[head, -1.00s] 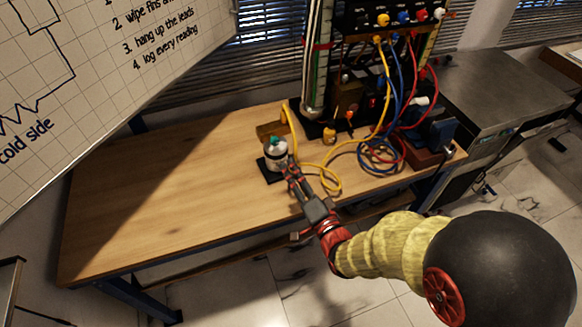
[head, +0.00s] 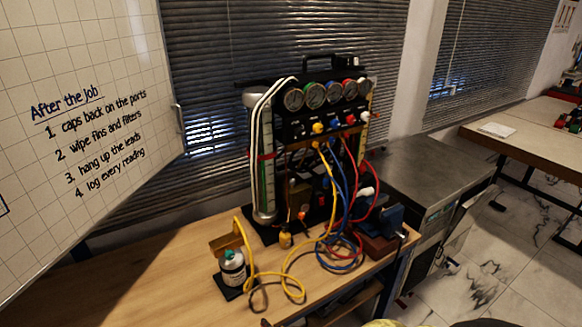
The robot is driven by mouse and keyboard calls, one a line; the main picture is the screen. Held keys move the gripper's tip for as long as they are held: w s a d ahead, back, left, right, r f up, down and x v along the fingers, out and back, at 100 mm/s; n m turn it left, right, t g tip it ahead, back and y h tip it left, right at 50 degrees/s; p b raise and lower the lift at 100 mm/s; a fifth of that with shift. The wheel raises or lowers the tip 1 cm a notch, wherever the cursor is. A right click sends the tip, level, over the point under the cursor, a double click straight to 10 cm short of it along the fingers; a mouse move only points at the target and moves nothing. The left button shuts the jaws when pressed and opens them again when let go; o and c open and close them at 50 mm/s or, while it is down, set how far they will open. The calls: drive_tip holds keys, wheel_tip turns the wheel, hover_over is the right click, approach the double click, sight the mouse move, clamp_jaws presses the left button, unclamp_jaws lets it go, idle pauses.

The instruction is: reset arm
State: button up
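My gripper is not clearly in view. Only a sliver of my own yellow arm (head: 385,323) shows at the bottom edge, so where the gripper is and what it holds are hidden. The gauge rig (head: 318,150) stands upright at the back of the wooden bench, with a row of round gauges (head: 315,95) on top. Yellow, blue and red hoses hang from its ports and coil on the bench.
The wooden bench (head: 150,275) is clear on its left side. A whiteboard (head: 80,120) slants in from the left. A small yellow fitting (head: 285,240) and a blue vise-like tool (head: 388,218) stand near the rig. A metal cabinet (head: 415,170) adjoins on the right.

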drive_tip(key=s+d+r+n+g+h, duration=0.1)
drive_tip(key=s+d+r+g+h, duration=0.15)
drive_tip(key=s+d+r, duration=0.35)
drive_tip(key=s+d+r+n+g+h, duration=0.2)
drive_tip(key=s+d+r+g, duration=0.15)
drive_tip(key=d, duration=0.45)
drive_tip(key=s+d+r+m+t, duration=0.1)
drive_tip(key=s+d+r, duration=0.2)
drive_tip(key=r, duration=0.6)
drive_tip(key=s+d+r+m+t, duration=0.1)
drive_tip(key=s+d+r, duration=0.3)
drive_tip(key=r, duration=0.5)
drive_tip(key=shift+d+m+t+h, duration=0.3)
drive_tip(key=shift+d+t+h, duration=0.2)
drive_tip(key=shift+d, duration=0.7)
